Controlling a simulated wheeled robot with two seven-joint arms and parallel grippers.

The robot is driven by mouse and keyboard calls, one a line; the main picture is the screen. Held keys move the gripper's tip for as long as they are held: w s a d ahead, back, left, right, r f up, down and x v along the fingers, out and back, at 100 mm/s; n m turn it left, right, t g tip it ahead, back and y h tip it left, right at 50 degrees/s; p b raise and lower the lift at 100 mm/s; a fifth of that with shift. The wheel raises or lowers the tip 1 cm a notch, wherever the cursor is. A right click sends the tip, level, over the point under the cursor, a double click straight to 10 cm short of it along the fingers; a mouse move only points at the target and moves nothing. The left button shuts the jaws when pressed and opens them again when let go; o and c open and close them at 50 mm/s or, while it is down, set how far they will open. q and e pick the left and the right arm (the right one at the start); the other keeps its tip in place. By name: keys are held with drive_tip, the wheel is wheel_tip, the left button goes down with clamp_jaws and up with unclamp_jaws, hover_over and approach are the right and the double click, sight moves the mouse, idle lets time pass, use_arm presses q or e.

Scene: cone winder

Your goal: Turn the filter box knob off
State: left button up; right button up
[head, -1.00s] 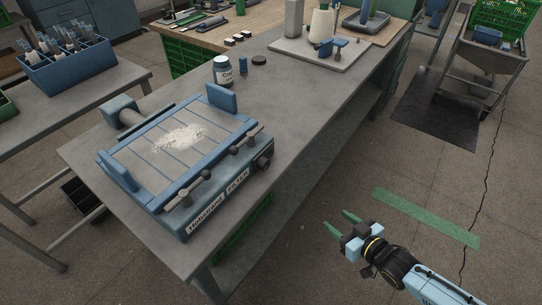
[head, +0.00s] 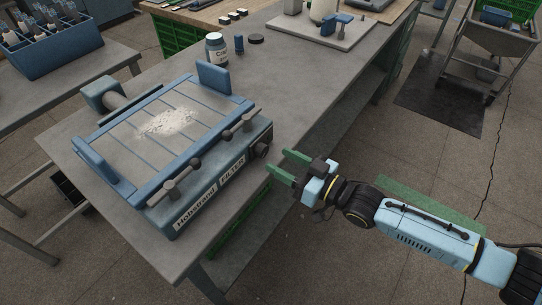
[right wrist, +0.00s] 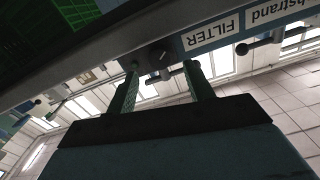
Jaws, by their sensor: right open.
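The blue-grey filter box (head: 205,175) sits on the grey table, with labels reading Hobstrand and FILTER on its front and white powder on its slatted top. Its dark round knob (head: 262,148) is at the right end of the front face. In the right wrist view the knob (right wrist: 160,57) shows a light pointer mark and lies ahead, between the lines of the two green fingers. My right gripper (head: 280,164) is open and empty, in front of the knob and apart from it in the head view. My left gripper is not in view.
Two dark-knobbed clamp levers (head: 175,184) stand along the box's front edge, one close to the knob. A labelled jar (head: 216,48) stands behind the box. The grey table's (head: 290,85) front edge runs below the gripper's fingers.

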sight(265, 152)
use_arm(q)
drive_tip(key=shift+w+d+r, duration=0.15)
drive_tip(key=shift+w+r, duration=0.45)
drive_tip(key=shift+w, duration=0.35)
use_arm(e)
drive_tip(key=shift+x, duration=2.05)
drive_tip(key=shift+c, duration=0.4)
drive_tip(key=c, duration=0.9)
